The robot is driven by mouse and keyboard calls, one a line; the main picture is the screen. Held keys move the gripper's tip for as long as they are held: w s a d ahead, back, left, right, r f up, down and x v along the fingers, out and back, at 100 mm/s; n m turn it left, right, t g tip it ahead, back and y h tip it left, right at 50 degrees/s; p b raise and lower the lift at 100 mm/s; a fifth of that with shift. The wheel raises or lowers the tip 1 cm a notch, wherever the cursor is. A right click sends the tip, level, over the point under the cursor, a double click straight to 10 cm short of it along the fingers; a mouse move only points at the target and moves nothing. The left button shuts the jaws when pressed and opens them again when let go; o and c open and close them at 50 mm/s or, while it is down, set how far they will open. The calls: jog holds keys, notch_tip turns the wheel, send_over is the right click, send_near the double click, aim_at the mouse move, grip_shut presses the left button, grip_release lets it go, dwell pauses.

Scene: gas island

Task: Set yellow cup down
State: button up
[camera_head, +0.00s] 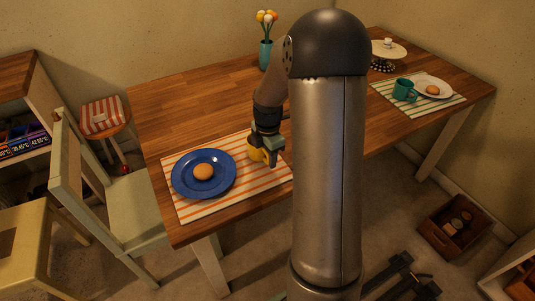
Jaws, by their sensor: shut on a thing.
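The yellow cup (256,155) is at the right part of the near striped placemat (190,207), just right of a blue plate (184,186). My gripper (265,150) points down over the cup and is shut on it, partly covering it. I cannot tell whether the cup's base touches the placemat. The blue plate holds a round orange-brown bun or cookie (203,172).
A second striped placemat (441,107) at the table's far right bears a teal mug (404,90) and a white plate (423,81). A flower vase (265,54) and cake stand (389,49) stand at the back. The left tabletop (190,105) is clear.

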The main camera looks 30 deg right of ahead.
jog(key=shift+r, duration=0.1)
jog(key=o, duration=1.3)
jog(key=shift+c, duration=0.2)
notch_tip(320, 180, up, 12)
jog(key=s+a+m, duration=0.7)
jog(key=s+m, duration=0.2)
jog(key=s, duration=0.2)
jog(key=s+a+f+m, duration=0.1)
jog(key=s+a+m, duration=0.7)
jog(key=s, duration=0.4)
jog(key=shift+f+m, duration=0.15)
jog(key=shift+m, duration=0.55)
